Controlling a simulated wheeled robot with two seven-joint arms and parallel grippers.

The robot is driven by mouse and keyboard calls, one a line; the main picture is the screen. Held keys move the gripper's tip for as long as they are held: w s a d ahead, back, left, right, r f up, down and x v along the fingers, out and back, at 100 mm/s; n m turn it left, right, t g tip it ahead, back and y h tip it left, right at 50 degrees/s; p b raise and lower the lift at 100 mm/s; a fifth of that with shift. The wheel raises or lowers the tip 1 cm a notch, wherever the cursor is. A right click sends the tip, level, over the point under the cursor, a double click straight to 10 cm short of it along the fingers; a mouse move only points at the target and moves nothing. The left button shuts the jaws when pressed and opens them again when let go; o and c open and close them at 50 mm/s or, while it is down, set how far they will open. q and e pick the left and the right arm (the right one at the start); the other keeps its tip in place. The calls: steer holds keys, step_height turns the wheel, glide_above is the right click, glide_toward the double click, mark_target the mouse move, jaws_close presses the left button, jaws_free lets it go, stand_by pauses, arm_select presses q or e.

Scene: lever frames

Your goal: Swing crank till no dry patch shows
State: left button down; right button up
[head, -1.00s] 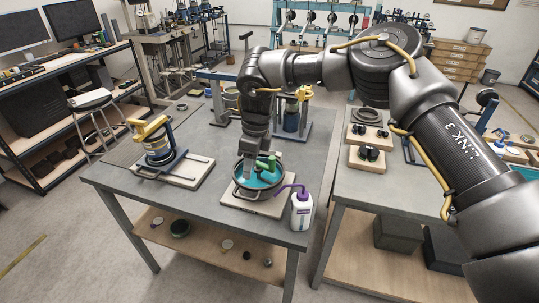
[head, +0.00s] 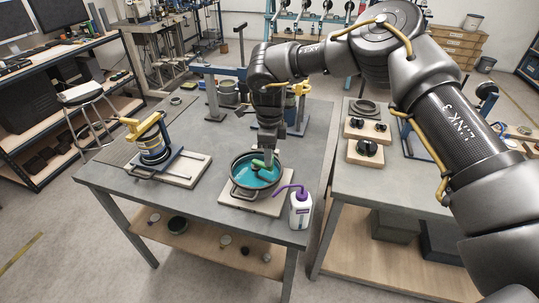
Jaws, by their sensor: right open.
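A round dark pan (head: 233,178) with a teal surface inside (head: 250,180) stands on a pale board (head: 243,201) near the front of the grey table. A green crank (head: 258,164) sits over the pan, its arm lying across the teal. My right gripper (head: 268,151) points down at the pan's far right side, by the crank's green end. It is open; whether its fingers touch the crank I cannot tell. The gripper hides part of the pan's back rim. The pan floor that shows looks teal, and I cannot make out a dry patch. My left gripper is not in view.
A white bottle with a purple spout (head: 300,210) stands close to the right of the pan. A clamp fixture with a yellow handle (head: 150,140) stands to the left on its own board. Another yellow-topped fixture (head: 299,88) is behind my gripper. The table's front left is clear.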

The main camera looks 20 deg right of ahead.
steer(key=shift+s+f, duration=0.1)
steer(key=shift+f, duration=1.1)
jaws_close()
